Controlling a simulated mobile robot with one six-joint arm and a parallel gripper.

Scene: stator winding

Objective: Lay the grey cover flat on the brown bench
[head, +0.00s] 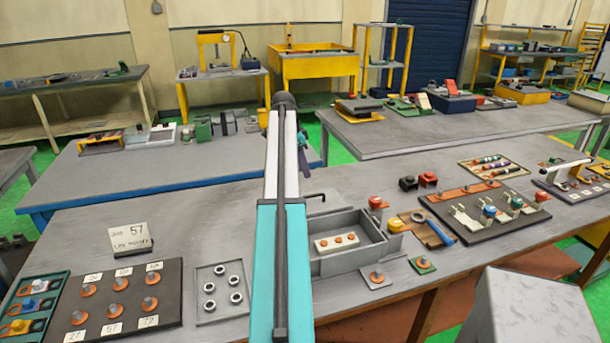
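The long work bench (190,212) in front has a grey top and brown wooden parts below. An open grey box (352,262) stands on it, right of my arm, with a pale block bearing orange-ringed pieces inside. A black handle (315,197) shows at the box's back left, beside my arm; it may belong to the grey cover, but I cannot tell, as my arm hides the area to its left. My teal and white arm reaches away through the middle of the view. My gripper is not clearly visible beyond it.
A dark board with several labelled posts (117,304) and a small plate with rings (222,291) lie left of my arm. A number sign (130,239) stands behind them. Right of the box are a blue-handled tool (439,231) and a dark fixture board (487,219).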

